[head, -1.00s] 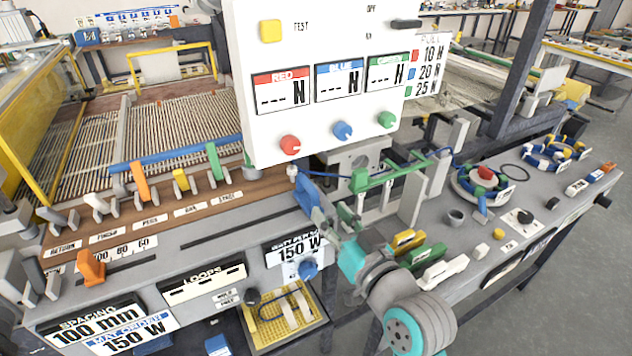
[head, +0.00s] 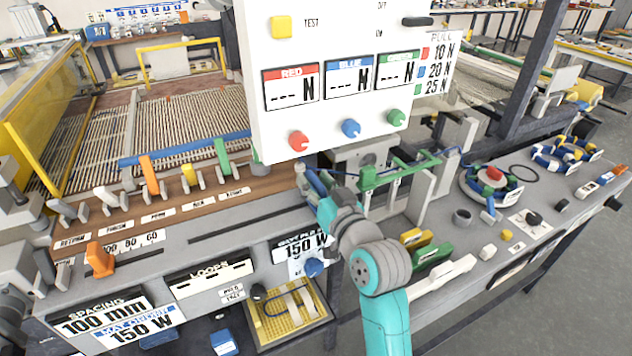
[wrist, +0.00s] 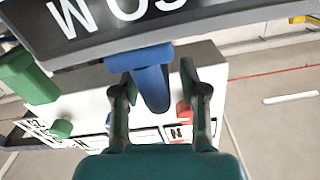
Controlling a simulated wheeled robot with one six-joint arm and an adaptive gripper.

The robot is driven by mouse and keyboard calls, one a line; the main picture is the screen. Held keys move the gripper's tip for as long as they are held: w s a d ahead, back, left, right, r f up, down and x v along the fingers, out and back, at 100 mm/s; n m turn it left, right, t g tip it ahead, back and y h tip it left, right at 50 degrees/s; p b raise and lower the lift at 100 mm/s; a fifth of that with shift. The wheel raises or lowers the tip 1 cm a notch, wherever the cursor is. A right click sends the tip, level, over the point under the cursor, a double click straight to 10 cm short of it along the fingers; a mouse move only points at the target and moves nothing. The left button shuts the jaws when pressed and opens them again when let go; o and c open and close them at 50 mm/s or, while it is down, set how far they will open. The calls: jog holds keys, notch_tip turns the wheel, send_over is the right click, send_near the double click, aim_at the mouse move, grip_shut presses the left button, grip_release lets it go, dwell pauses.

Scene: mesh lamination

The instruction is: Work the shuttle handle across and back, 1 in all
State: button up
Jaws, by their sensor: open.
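A blue handle (head: 317,182) stands at the right end of the dark slot in the grey bench top, just below the white meter panel; I take it to be the shuttle handle. In the wrist view the blue handle (wrist: 152,82) lies between the two fingers of my gripper (wrist: 158,90). The fingers are spread, with a gap visible beside the handle. In the head view my gripper (head: 308,180) is at the handle, and my teal wrist partly hides both. Whether a finger touches the handle is unclear.
The white meter panel (head: 340,120) with coloured knobs hangs close above. A green bracket (head: 395,170) stands just right of the handle. The 150 W sign (head: 303,248) is on the bench front. The dark slot (head: 250,220) to the left is clear.

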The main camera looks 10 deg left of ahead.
grip_shut()
jog(key=s+a, duration=0.4)
jog(key=a, duration=0.3)
jog(key=s+a, duration=0.5)
jog(key=a, duration=0.1)
jog(key=s+a, duration=0.5)
jog(key=a, duration=0.2)
jog(key=shift+a, duration=0.3)
grip_release()
jog(key=shift+s+a, duration=0.1)
jog(key=shift+a, duration=0.05)
